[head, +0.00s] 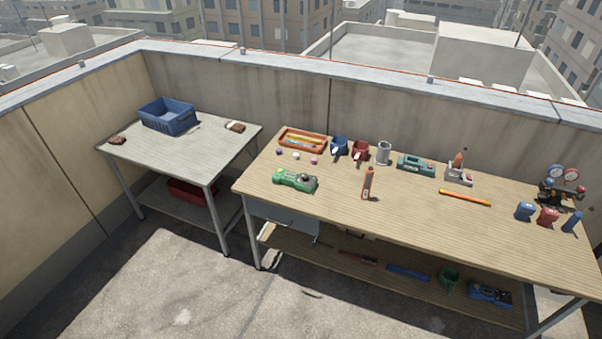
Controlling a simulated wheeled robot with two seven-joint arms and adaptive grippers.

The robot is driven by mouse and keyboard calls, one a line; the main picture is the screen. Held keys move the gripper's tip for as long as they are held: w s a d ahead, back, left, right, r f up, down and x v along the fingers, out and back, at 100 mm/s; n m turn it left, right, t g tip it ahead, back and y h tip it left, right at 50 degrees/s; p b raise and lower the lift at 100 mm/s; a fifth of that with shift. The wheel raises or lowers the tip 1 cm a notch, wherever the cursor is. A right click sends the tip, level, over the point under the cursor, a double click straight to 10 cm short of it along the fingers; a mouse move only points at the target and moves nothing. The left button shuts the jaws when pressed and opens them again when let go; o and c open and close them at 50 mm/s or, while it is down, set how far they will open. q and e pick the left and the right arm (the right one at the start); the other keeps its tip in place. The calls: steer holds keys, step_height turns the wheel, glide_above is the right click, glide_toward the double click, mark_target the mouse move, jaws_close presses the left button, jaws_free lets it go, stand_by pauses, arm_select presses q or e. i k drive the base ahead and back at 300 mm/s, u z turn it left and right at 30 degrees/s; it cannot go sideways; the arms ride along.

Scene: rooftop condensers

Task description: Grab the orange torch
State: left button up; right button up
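An orange upright object (368,184) stands near the front middle of the long wooden workbench (420,222). It is slim, with a darker narrow top, and may be the orange torch. A second orange, bottle-like item (459,159) stands in a grey holder (457,175) further back on the right. A long orange and yellow bar (465,198) lies flat to the right of the upright object. At this size I cannot tell for certain which is the torch. Neither of my grippers is in view.
A green tool (295,180), an orange tray (302,140), blue (339,146) and red mugs (360,150), a grey cup (384,153) and a green case (415,165) stand on the bench. Gauges (563,180) stand far right. A grey table (180,150) holds a blue bin (168,116). The floor in front is clear.

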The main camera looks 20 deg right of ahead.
mark_target(369, 176)
steer(key=u, duration=0.55)
steer(key=i, duration=1.7)
steer(key=z, duration=0.25)
